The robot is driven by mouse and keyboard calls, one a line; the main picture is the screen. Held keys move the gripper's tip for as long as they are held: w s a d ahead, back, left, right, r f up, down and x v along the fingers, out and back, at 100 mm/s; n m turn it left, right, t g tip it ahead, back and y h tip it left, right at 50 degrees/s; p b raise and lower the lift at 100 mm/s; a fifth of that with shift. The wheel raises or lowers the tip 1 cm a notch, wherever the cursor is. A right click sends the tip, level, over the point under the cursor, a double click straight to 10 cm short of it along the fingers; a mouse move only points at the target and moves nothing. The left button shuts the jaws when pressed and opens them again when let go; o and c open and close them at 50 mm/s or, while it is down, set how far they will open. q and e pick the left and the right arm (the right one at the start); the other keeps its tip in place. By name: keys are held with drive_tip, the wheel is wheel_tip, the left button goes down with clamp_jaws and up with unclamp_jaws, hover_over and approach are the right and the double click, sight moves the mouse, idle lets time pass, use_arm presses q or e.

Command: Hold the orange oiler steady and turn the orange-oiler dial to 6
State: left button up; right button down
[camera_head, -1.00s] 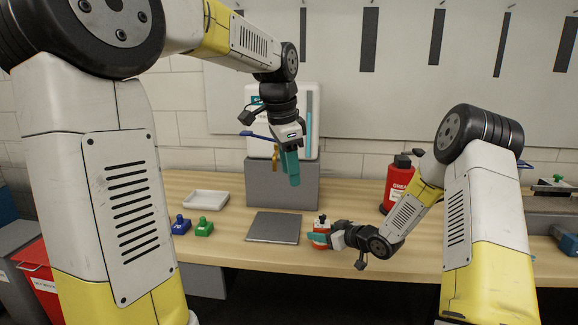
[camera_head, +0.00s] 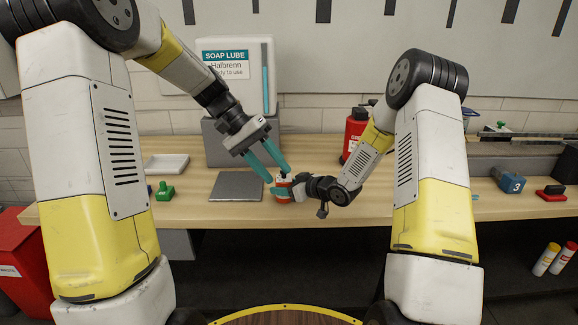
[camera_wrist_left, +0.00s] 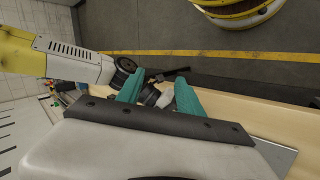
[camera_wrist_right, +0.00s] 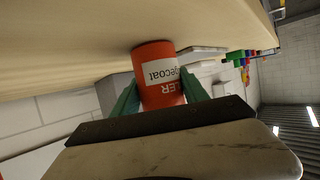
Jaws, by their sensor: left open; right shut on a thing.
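The orange oiler (camera_head: 283,196) is a small orange-red can with a white label and a dark top, standing upright near the front of the wooden table. In the right wrist view the oiler (camera_wrist_right: 158,72) sits between the teal fingers of my right gripper (camera_wrist_right: 160,95). My right gripper (camera_head: 285,190) is shut on its body from the right. My left gripper (camera_head: 277,174) is open, with its teal fingers pointing down just above and around the oiler's top. The left wrist view shows the open fingers (camera_wrist_left: 158,95). The dial's reading is too small to tell.
A grey plate (camera_head: 237,186) lies left of the oiler. A green block (camera_head: 164,190) and a white tray (camera_head: 166,164) are farther left. A soap lube dispenser (camera_head: 235,75) stands behind on a grey block. A red can (camera_head: 354,132) stands behind my right arm.

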use_arm(q)
drive_tip(key=w+a+f+n+t+h, duration=0.2)
drive_tip(key=w+f+n+t+h, duration=0.4)
drive_tip(key=n, duration=0.7)
drive_tip(key=w+a+f+n+t+h, duration=0.4)
drive_tip(key=w+n, duration=0.4)
drive_tip(key=n, duration=0.6)
drive_tip(key=w+d+y, duration=0.1)
drive_tip(key=w+d, duration=0.3)
drive_tip(key=d, duration=0.7)
drive_tip(key=shift+w+d+f, duration=0.15)
drive_tip(key=shift+w+f, duration=0.1)
drive_tip(key=shift+f, duration=0.1)
clamp_jaws()
